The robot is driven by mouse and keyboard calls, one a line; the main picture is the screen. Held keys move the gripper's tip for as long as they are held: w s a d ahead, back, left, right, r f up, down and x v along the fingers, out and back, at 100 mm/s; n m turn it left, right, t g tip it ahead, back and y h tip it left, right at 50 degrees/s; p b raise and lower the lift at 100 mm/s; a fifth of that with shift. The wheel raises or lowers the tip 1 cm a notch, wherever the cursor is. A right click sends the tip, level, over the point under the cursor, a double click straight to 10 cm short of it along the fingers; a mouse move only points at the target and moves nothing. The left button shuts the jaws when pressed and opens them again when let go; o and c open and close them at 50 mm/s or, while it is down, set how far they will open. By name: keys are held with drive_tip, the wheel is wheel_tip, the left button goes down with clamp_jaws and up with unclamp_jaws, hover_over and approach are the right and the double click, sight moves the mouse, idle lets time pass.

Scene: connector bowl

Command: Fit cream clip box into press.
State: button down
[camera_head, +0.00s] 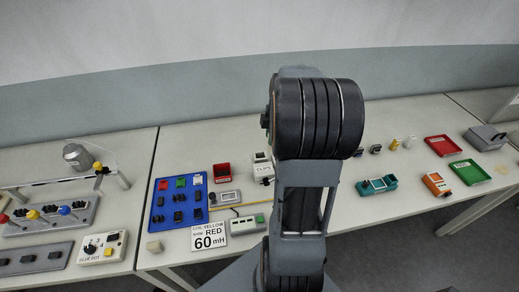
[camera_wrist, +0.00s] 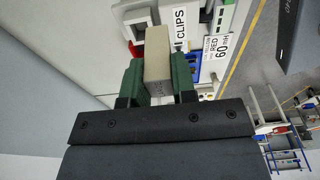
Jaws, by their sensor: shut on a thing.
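My gripper (camera_wrist: 157,78) shows in the wrist view with its two green fingers shut on a cream box (camera_wrist: 158,52), one finger on each side. The box's far end points toward the top of the picture, near a white item labelled CLIPS (camera_wrist: 180,26). I cannot tell whether the box touches anything beyond the fingers. In the head view my own arm hides the gripper and the held box. The CLIPS item (camera_head: 262,167) stands on the table just left of my arm there. I cannot tell for certain which thing is the press.
A blue tray (camera_head: 160,217) with dark parts, a red bin (camera_head: 222,168) and a 60 mH sign (camera_head: 208,235) lie left of my arm. A teal fixture (camera_head: 377,184) and a grey device (camera_head: 485,137) stand right.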

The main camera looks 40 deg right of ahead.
drive_tip(key=w+f+b, duration=0.1)
drive_tip(key=w+a+f+b, duration=0.1)
drive_tip(key=w+f, duration=0.2)
drive_tip(key=f, duration=0.1)
drive_tip(key=shift+w+a+f+b, duration=0.15)
drive_tip(key=shift+a+f+b, duration=0.1)
drive_tip(key=shift+b, duration=0.15)
wheel_tip(320, 180, down, 4)
drive_tip(key=shift+a+r+b, duration=0.1)
drive_tip(key=shift+a+b, duration=0.05)
drive_tip(key=shift+b, duration=1.1)
drive_tip(key=c, duration=1.1)
unclamp_jaws()
drive_tip(key=shift+w, duration=0.2)
drive_tip(key=shift+c, duration=0.2)
drive_tip(key=shift+o, duration=1.1)
drive_tip(key=shift+r, duration=0.1)
